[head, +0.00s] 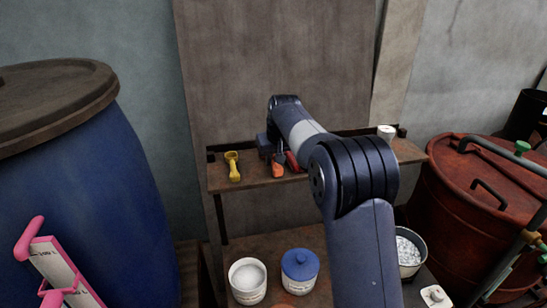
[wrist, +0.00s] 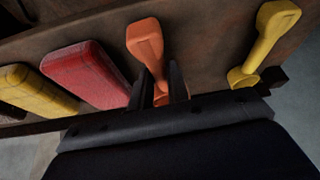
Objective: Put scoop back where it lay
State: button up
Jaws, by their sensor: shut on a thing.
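My gripper (wrist: 161,82) is shut on the orange scoop (wrist: 146,42), with its narrow part between the two fingers. In the head view the orange scoop (head: 278,170) shows at the wooden shelf (head: 255,182), below my gripper (head: 277,156). I cannot tell whether it rests on the shelf or hangs just above it. A yellow scoop (head: 232,166) lies on the shelf to the left in the head view; it also shows at the right in the wrist view (wrist: 266,42). My arm hides part of the shelf.
A red-handled thing (head: 293,161) lies close beside the orange scoop; a yellow one (wrist: 38,90) lies beyond it. Below stand a white tub (head: 247,291), a blue-lidded tub (head: 300,259) and a pot (head: 420,244). A blue barrel (head: 95,195) and red vat (head: 450,185) flank the shelf.

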jog(key=shift+f, duration=0.3)
dwell(0.5)
jog(key=o, duration=0.9)
jog(key=shift+r, duration=0.1)
jog(key=b+v, duration=0.2)
jog(key=v, duration=0.8)
jog(key=shift+s+r, duration=0.15)
jog(key=shift+r, duration=0.1)
jog(key=shift+f, duration=0.1)
